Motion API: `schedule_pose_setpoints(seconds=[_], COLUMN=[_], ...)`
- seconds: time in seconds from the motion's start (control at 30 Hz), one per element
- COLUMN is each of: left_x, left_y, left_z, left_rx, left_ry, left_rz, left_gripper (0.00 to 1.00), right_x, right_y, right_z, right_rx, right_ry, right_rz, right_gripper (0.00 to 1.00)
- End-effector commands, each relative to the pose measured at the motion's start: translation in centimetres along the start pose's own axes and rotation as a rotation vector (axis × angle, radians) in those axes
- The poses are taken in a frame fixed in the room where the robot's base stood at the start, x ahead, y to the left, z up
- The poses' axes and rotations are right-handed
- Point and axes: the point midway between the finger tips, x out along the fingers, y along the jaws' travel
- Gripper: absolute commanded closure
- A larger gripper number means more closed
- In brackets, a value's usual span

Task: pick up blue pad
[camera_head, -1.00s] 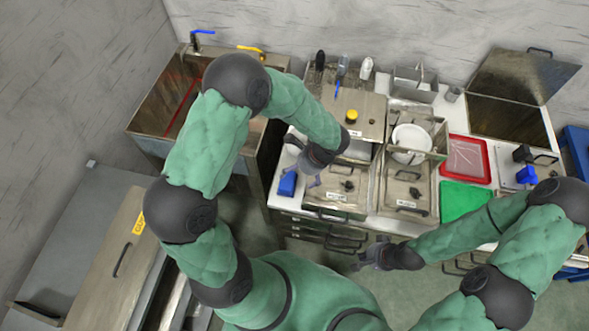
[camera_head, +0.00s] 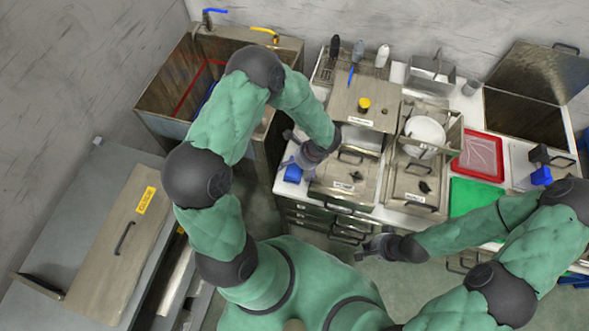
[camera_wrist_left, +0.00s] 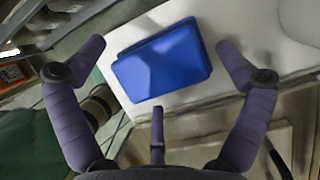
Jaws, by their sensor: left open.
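The blue pad (camera_head: 293,173) lies on the white counter near its front left corner. In the left wrist view the pad (camera_wrist_left: 163,63) is a flat blue rectangle on the white surface. My left gripper (camera_head: 300,160) is right at the pad in the head view. In the left wrist view my left gripper (camera_wrist_left: 158,62) is open, with its fingers spread to either side of the pad and apart from it. My right gripper (camera_head: 370,246) hangs in front of the counter, away from the pad; its finger opening is too small to tell.
Lidded metal pans (camera_head: 344,183) stand just right of the pad. A red tray (camera_head: 478,157) and a green board (camera_head: 470,195) lie further right. A metal sink (camera_head: 165,107) is at the left. The counter's front left edge is close to the pad.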

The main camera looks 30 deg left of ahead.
Motion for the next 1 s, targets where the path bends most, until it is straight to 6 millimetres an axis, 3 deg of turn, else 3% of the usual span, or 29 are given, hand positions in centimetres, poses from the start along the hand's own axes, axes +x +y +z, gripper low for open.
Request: schedule_pose_setpoints(seconds=[0.3, 0.37, 0.53, 1.0], left_x=[0.59, 0.59, 0.59, 0.34], left_y=[-0.02, -0.03, -0.01, 0.06], left_z=[0.02, 0.02, 0.02, 0.11], left_rx=[-0.001, -0.001, -0.001, 0.000], left_ry=[0.000, 0.000, 0.000, 0.000], left_rz=[0.000, 0.000, 0.000, 0.001], left_gripper=[0.00, 0.14, 0.60, 0.61], right_x=[0.07, 0.07, 0.07, 0.02], right_y=[0.03, 0.03, 0.03, 0.01], right_z=[-0.01, -0.01, 0.00, 0.00], right_rx=[0.000, 0.000, 0.000, 0.000], right_ry=[0.000, 0.000, 0.000, 0.000], right_rz=[0.000, 0.000, 0.000, 0.000], right_gripper=[1.00, 1.00, 1.00, 1.00])
